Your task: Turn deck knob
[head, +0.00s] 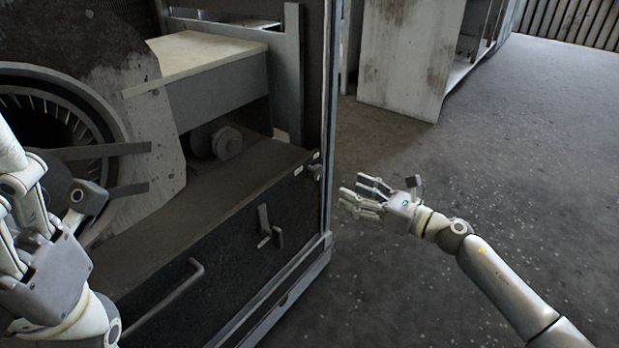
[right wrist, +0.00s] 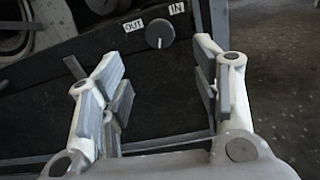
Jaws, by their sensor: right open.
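The deck knob (right wrist: 160,33) is a round dark knob with a pale pointer line. It sits on the dark front panel between a label reading OUT and a label reading IN. In the head view the knob (head: 315,172) is small, near the panel's upper right corner. My right gripper (head: 362,196) is open and empty, just right of the panel and a little below the knob. In the right wrist view the open fingers (right wrist: 155,82) stand apart, with the knob beyond and between them, not touched.
The dark panel (head: 225,240) also has a latch handle (head: 265,222) and a bar handle (head: 165,300). A metal frame post (head: 327,120) stands beside the knob. A blower housing (head: 125,110) is at the left. Open floor (head: 500,170) lies to the right.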

